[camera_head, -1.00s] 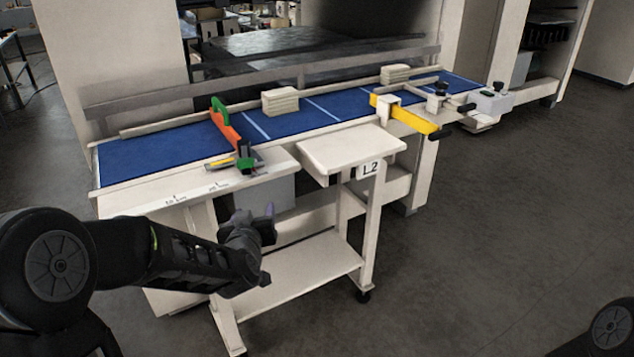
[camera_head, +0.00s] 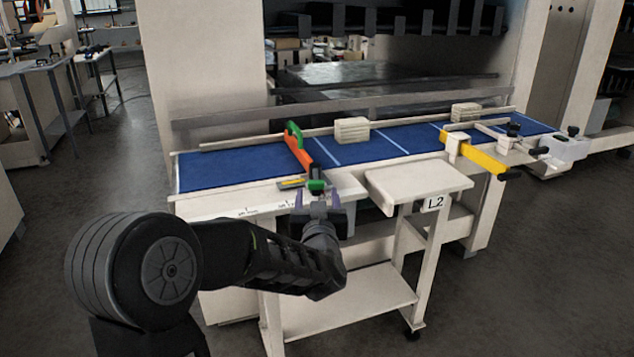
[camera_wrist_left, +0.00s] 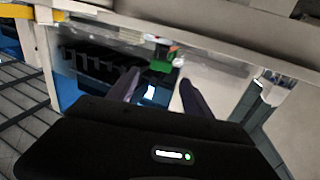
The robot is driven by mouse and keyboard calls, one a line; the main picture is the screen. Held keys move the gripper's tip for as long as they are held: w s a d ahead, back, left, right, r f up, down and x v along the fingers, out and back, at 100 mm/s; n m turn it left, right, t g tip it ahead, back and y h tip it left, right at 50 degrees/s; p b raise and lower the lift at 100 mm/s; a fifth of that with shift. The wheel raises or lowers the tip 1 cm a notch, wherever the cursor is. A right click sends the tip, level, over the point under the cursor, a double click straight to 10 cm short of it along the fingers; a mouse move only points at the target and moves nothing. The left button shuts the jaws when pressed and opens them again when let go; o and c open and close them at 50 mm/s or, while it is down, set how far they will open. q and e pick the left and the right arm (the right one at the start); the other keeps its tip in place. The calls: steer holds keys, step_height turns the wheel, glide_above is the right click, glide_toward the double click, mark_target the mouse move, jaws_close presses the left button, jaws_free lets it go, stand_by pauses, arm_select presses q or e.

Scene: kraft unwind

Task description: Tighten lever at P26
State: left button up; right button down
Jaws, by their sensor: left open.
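An orange fence (camera_head: 299,152) with a green top end (camera_head: 293,130) lies across the blue bed (camera_head: 230,168). At its near end is a green clamp part (camera_head: 316,186), perhaps the lever; no P26 mark is readable. The green part also shows in the left wrist view (camera_wrist_left: 163,64), just beyond the fingertips. My left gripper (camera_head: 317,201) is open and empty, its fingers pointing at the green part from the near side. The same open fingers show in the left wrist view (camera_wrist_left: 160,82). Contact with the part cannot be told. My right gripper is not in view.
A small cart marked L2 (camera_head: 420,181) stands to the right of my left gripper. A yellow bar clamp (camera_head: 474,155) juts over the front edge farther right. Stacked pale blocks (camera_head: 352,130) sit on the bed's back. The floor at right is clear.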

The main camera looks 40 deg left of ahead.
mark_target(316, 184)
arm_select(q)
steer(key=p+x, duration=0.1)
steer(key=x, duration=0.6)
steer(key=shift+a, duration=0.1)
jaws_close()
stand_by(0.5)
stand_by(0.8)
